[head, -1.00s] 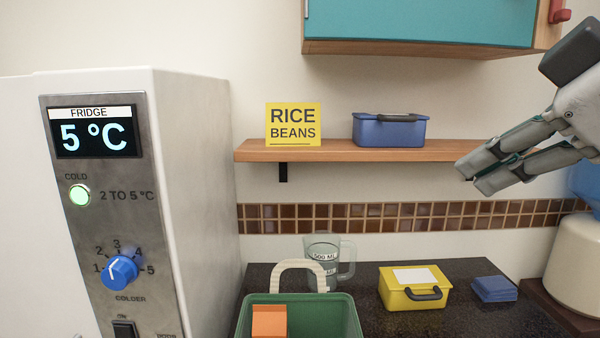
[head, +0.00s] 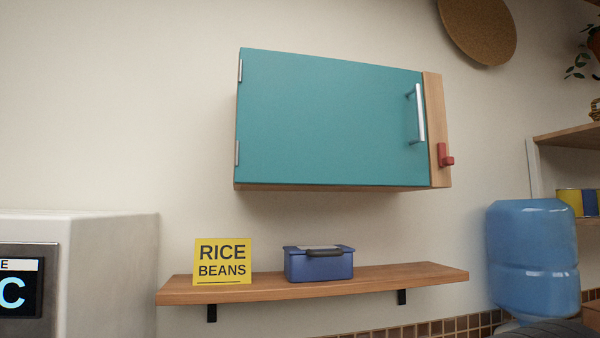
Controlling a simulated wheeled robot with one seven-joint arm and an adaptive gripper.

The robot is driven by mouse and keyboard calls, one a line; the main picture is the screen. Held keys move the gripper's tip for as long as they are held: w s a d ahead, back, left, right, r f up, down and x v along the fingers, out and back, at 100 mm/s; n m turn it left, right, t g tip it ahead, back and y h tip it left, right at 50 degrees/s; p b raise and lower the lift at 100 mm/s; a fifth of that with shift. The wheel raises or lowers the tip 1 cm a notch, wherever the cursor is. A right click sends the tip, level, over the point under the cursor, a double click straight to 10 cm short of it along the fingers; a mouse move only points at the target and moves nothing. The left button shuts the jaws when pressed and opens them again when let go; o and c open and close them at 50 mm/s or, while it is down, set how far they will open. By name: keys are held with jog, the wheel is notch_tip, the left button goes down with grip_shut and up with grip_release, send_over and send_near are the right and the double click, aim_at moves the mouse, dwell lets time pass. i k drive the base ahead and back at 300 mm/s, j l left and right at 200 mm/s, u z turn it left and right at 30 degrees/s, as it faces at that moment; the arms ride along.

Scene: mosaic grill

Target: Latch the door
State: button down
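The teal cabinet door (head: 330,120) is in the upper middle of the head view, hinged on its left side. It looks closed against the wall cabinet. A silver vertical bar handle (head: 420,114) is near its right edge. A red latch (head: 444,157) sits on the wooden strip (head: 435,110) just right of the door. The latch stands upright on the strip with a small knob to its right, and does not visibly cross the door. My gripper is not in view.
Below the cabinet, a wooden shelf (head: 370,283) holds a yellow RICE BEANS sign (head: 222,262) and a blue box (head: 319,265). A blue water bottle (head: 533,255) stands at lower right. The fridge (head: 105,275) is at lower left. The wall space before the door is clear.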

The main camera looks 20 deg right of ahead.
aim_at(444, 160)
jog(key=z, duration=0.8)
